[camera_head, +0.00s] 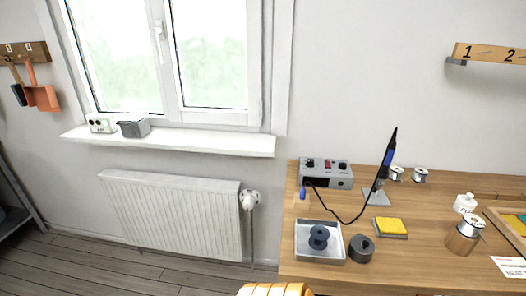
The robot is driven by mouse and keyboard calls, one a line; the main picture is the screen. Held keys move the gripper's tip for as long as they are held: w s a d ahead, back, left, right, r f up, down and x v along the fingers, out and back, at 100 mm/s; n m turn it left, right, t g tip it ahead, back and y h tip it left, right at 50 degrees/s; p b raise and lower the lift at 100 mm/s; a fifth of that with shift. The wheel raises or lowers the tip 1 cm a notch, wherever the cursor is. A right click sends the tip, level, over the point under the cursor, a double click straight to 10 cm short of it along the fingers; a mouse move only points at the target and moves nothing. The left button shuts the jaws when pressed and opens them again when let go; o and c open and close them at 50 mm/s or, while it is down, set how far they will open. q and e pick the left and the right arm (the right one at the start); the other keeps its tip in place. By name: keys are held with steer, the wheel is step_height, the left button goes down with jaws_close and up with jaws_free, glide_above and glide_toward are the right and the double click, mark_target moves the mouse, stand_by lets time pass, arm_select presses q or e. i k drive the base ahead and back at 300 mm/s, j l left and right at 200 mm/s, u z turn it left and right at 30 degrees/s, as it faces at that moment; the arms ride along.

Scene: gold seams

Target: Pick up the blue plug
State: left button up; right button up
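A small blue plug (302,192) appears near the left edge of the wooden workbench (420,275), just in front of the grey soldering station (326,173). It is small in the picture, so its exact shape and how it sits are hard to tell. A black cable runs from the station area to the soldering iron (387,158), which stands tilted in its holder. Neither of my grippers is in view.
A metal tray (301,257) holding a dark blue spool (318,236) sits in front of the plug. A dark grey round container (361,248), a yellow sponge (391,226) and solder spools (420,175) stand to the right. A radiator (175,213) is left of the bench.

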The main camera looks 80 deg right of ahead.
mark_target(302, 192)
steer(key=i+z, duration=0.65)
steer(key=z, duration=0.25)
steer(key=i+j+z, duration=0.15)
steer(key=i+z, duration=0.3)
steer(key=i+j+z, duration=0.15)
steer(key=z, duration=0.35)
steer(key=i+z, duration=0.15)
steer(key=z, duration=0.3)
steer(key=i+z, duration=0.1)
steer(key=z, duration=0.35)
steer(key=i+z, duration=0.15)
steer(key=z, duration=0.3)
steer(key=i+j+z, duration=0.1)
steer(key=z, duration=0.35)
steer(key=i+j+z, duration=0.1)
steer(key=z, duration=0.3)
steer(key=j+z, duration=0.25)
steer(key=z, duration=0.2)
steer(key=i, duration=0.05)
